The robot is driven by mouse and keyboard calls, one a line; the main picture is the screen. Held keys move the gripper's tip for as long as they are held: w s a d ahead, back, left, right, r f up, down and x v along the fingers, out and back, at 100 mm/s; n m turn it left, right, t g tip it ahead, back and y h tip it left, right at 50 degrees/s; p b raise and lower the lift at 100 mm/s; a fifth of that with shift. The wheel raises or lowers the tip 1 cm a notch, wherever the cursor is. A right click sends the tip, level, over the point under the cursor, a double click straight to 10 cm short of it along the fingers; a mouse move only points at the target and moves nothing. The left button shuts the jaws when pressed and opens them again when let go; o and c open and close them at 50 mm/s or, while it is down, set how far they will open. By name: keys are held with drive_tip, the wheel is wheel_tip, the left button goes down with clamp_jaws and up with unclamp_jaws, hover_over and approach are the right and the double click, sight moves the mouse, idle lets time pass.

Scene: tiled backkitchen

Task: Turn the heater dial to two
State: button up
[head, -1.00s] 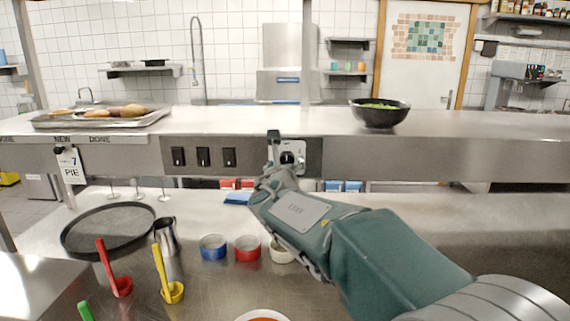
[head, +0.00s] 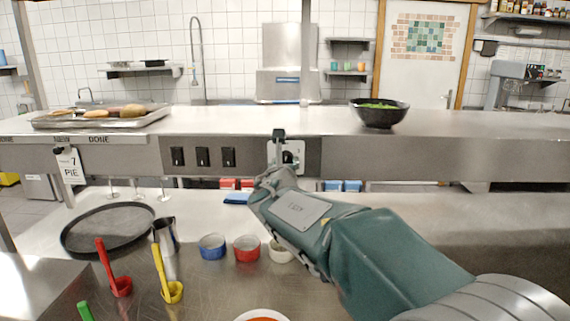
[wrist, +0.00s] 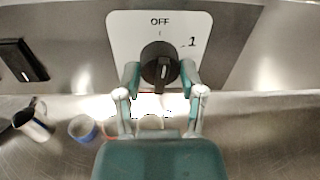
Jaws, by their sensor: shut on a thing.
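The heater dial (wrist: 157,56) is a round black knob on a white plate (wrist: 124,32) in the wrist view. The plate reads OFF at the top and 1 to the upper right; no 2 is visible. A pale line on the knob's face runs roughly downward in the wrist view. My gripper (wrist: 161,74) is shut on the dial, one finger on each side. In the head view my gripper (head: 284,155) is at the steel shelf front, hiding most of the dial. The plate's lower part is hidden by the fingers and knob.
Several black switches (head: 202,157) sit on the panel left of the dial. A dark bowl of greens (head: 380,112) and a tray of bread (head: 100,116) stand on the shelf. Below are a red cup (head: 247,250), a blue cup (head: 212,248) and ladles.

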drive_tip(key=m, duration=0.5)
drive_tip(key=shift+m, duration=0.4)
drive_tip(key=m, duration=0.5)
drive_tip(key=shift+g+y, duration=0.3)
drive_tip(key=m, duration=0.5)
drive_tip(key=shift+f, duration=0.15)
drive_tip(key=m+y, duration=0.1)
drive_tip(key=m, duration=0.4)
drive_tip(key=shift+f, duration=0.15)
drive_tip(key=shift+m, duration=0.4)
drive_tip(key=o, duration=1.2)
drive_tip(key=shift+c, duration=0.2)
drive_tip(key=s, duration=1.2)
drive_tip(key=shift+d+r, duration=0.15)
drive_tip(key=shift+r, duration=0.25)
